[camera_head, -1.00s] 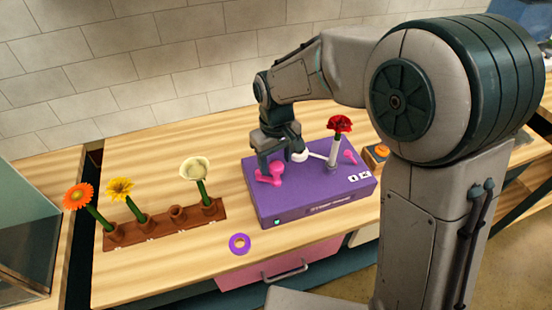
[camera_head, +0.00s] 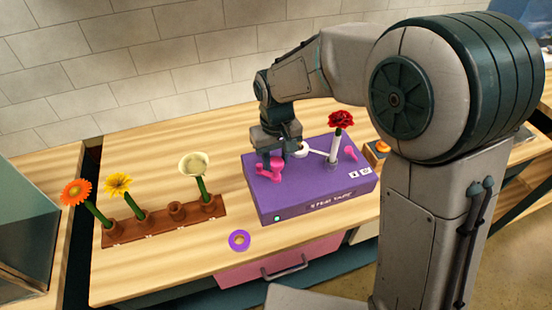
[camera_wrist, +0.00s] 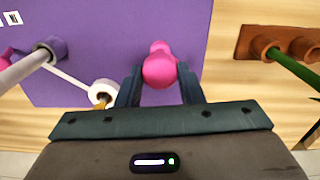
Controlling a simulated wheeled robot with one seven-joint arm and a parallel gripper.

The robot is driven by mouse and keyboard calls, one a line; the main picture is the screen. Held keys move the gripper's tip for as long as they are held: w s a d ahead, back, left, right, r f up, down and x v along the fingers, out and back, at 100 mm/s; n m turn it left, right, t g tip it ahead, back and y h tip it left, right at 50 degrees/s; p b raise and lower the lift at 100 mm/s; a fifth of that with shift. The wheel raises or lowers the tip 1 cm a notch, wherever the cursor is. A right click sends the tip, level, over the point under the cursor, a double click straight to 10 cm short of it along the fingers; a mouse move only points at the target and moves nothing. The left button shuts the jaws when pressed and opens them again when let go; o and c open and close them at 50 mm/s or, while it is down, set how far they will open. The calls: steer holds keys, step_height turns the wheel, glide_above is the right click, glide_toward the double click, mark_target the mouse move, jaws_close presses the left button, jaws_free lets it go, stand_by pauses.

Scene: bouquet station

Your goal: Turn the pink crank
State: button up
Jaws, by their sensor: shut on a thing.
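The pink crank (camera_head: 276,170) sits at the left end of the top of a purple box (camera_head: 310,185). My gripper (camera_head: 273,155) reaches down over it from behind. In the wrist view my gripper (camera_wrist: 160,88) has its two fingers on either side of the rounded pink crank handle (camera_wrist: 160,70) and is shut on it. The crank's arm runs on past the handle, partly hidden behind it. A red flower (camera_head: 340,119) with a pale stem stands upright in a holder on the box.
A white roll (camera_head: 301,150) on the box is close beside my gripper, with a pale strip running to the stem. A second pink part (camera_head: 351,153) sits at the right. A brown rack (camera_head: 165,222) holds several flowers. A purple ring (camera_head: 239,240) lies in front.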

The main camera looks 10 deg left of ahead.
steer(key=shift+m+b, duration=0.3)
steer(key=shift+m, duration=0.9)
steer(key=o, duration=1)
step_height(320, 180, up, 14)
steer(key=b, duration=0.1)
steer(key=shift+f, duration=0.1)
